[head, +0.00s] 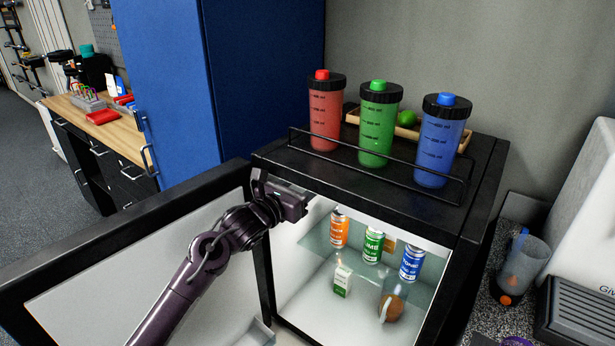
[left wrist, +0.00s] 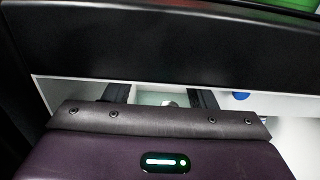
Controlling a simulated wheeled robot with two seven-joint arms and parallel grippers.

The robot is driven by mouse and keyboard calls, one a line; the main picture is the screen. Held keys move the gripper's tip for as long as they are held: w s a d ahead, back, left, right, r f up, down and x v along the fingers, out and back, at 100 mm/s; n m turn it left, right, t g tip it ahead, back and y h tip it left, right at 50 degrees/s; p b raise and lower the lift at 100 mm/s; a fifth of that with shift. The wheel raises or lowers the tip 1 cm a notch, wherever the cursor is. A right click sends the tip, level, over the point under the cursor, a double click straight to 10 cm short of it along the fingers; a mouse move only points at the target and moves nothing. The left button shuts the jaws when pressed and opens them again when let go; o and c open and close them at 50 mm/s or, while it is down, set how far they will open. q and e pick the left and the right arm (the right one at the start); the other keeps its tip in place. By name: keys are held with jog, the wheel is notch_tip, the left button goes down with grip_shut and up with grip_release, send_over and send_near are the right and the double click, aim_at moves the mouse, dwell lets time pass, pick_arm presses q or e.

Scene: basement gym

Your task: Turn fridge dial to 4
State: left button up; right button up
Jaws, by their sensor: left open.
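The small black fridge (head: 400,207) stands with its door (head: 130,255) swung open to the left, showing a lit white inside. My left gripper (head: 300,206) is at the upper left of the opening, just under the top front edge. In the left wrist view, its two dark fingers (left wrist: 160,98) are apart and reach in below the black top edge (left wrist: 170,50). A small pale roundish shape (left wrist: 170,103) shows between them; I cannot tell whether it is the dial. The dial and its number are not readable in either view. My right gripper is not in view.
An orange can (head: 340,229), green can (head: 373,244) and blue can (head: 411,263) stand on the glass shelf. Below are a small carton (head: 343,279) and a brown round item (head: 391,307). Red (head: 325,115), green (head: 377,125) and blue (head: 438,142) bottles stand on top behind a rail.

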pick_arm(q)
jog(key=shift+x, duration=0.8)
jog(key=shift+c, duration=0.2)
jog(key=c, duration=0.9)
jog(key=shift+m+b, duration=0.7)
jog(key=shift+b, duration=0.45)
jog(key=o, duration=0.9)
jog(key=shift+o, duration=0.2)
